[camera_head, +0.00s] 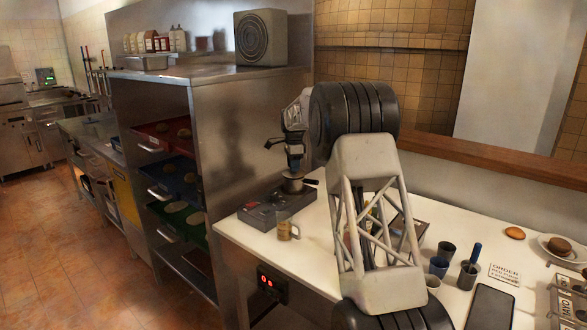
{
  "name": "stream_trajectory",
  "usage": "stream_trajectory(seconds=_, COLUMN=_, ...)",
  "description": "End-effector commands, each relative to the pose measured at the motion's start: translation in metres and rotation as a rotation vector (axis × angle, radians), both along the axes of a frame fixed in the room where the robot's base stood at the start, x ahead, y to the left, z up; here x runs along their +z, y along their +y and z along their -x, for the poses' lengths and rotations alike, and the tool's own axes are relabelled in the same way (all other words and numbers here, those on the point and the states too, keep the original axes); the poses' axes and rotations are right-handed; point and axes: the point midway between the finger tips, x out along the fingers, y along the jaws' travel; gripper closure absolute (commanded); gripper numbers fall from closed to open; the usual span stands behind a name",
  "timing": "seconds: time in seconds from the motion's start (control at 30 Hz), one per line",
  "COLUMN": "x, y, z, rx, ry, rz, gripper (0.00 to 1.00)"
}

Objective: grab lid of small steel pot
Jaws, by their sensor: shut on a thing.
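The small steel pot (292,187) stands on a dark grey hot plate (268,213) at the left end of the white counter. It looks small and dark, with a handle sticking out to the right. My gripper (294,167) points down right above the pot, with its fingers at the top of it. It is shut on the lid (293,176), of which only a little shows. The picture is too small to tell whether the lid is still seated on the pot or slightly raised. My arm comes in from the right.
A tan mug (285,230) stands in front of the hot plate. A tall steel rack (244,130) with coloured trays rises close on the left.

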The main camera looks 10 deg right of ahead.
Motion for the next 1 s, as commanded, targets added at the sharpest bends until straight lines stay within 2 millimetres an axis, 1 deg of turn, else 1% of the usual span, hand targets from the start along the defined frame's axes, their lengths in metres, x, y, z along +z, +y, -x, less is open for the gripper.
stream_trajectory(seconds=0.3, x=0.028, y=0.0, z=0.0, rx=0.0, ry=-0.002, rz=0.0, gripper=0.89)
stream_trajectory(seconds=0.47, x=0.027, y=0.0, z=0.009, rx=0.0, ry=0.001, rz=0.0, gripper=0.89)
stream_trajectory(seconds=0.67, x=0.029, y=-0.002, z=0.026, rx=0.0, ry=0.001, rz=0.0, gripper=0.89)
stream_trajectory(seconds=1.0, x=0.033, y=-0.004, z=0.065, rx=0.0, ry=0.0, rz=0.0, gripper=0.89)
